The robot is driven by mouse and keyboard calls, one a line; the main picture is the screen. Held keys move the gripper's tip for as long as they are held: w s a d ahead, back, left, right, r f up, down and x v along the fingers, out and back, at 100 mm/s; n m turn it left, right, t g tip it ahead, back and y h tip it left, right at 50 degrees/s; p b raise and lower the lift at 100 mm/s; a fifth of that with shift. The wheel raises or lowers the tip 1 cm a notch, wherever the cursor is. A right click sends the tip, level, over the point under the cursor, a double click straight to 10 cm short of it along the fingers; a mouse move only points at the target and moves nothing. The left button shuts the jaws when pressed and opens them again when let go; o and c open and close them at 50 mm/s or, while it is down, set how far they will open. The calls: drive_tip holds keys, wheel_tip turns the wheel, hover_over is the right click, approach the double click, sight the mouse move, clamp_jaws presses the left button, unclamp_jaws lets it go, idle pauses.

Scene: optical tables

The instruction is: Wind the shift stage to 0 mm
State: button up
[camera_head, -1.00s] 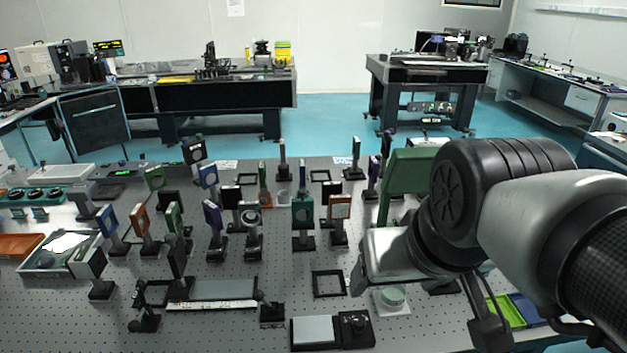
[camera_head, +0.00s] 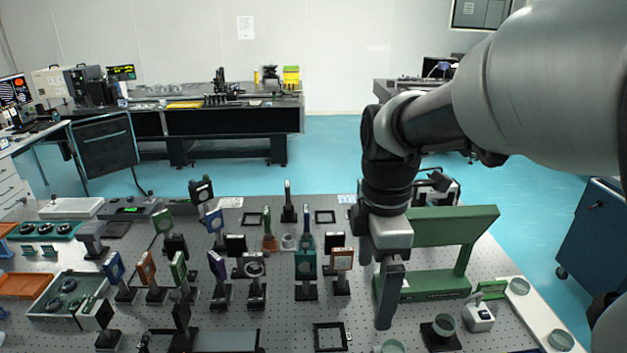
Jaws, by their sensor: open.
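A flat grey plate (camera_head: 226,341) at the bottom edge, left of centre, looks like the stage. It is cut off by the frame, so its scale and knob are out of view and I cannot read its setting. My gripper (camera_head: 384,318) points down over the right part of the breadboard, well to the right of the plate. It is seen side-on, open, with nothing seen in it. It stands in front of the left end of a green frame (camera_head: 440,285).
The perforated breadboard (camera_head: 285,325) carries several upright optic mounts left of my gripper. A black square frame (camera_head: 330,337) lies between my gripper and the plate. Blue floor lies behind.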

wheel_tip(320, 180, down, 9)
drive_tip(key=b, duration=0.6)
drive_tip(key=shift+r, duration=0.15)
